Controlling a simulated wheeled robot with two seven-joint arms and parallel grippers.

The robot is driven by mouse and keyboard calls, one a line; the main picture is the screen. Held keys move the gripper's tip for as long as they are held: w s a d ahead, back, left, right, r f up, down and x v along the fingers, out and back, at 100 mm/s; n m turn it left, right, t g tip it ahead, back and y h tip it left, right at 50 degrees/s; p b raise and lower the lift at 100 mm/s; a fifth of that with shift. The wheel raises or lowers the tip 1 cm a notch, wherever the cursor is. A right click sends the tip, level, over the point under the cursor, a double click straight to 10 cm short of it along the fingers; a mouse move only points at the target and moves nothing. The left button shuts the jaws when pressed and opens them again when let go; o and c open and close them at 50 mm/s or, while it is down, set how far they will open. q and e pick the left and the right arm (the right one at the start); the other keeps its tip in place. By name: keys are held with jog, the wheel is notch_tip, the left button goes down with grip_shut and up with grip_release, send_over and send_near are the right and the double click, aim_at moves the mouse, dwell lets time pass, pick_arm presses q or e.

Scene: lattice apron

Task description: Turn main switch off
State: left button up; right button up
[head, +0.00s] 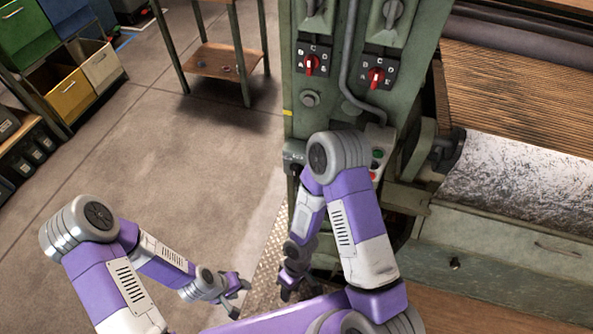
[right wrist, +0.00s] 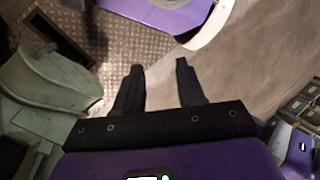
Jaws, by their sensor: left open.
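A green machine cabinet (head: 340,100) stands ahead of me in the head view. Two red rotary switches sit on dark lettered plates on it, a left one (head: 311,64) and a right one (head: 376,76). I cannot read which is the main switch. My left gripper (head: 238,285) is open and empty, low in front of my body and well away from the switches. My right gripper (head: 288,287) hangs low beside the cabinet's base. In the right wrist view its two fingers (right wrist: 157,68) are apart with nothing between them. My right arm hides part of the cabinet's lower front.
A small panel with push buttons (head: 377,155) is partly behind my right arm. A ribbed roller machine (head: 510,90) fills the right side. A small table (head: 212,60) and storage bins (head: 75,95) stand at the left. The floor (head: 190,150) between is clear.

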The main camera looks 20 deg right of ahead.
jog(key=s+d+r+n+h+p, duration=0.15)
jog(key=d+r+n+h, duration=0.35)
jog(key=d+n+h, duration=0.5)
jog(key=n+t+h+p, duration=0.2)
jog(key=n+t+h, duration=0.1)
jog(key=n+t, duration=1.25)
send_near(294, 173)
jog(key=d+f+m+t, duration=0.2)
jog(key=m+t, duration=0.1)
jog(key=x, duration=0.7)
jog(key=shift+w+a, duration=0.2)
jog(key=shift+w, duration=0.1)
grip_shut()
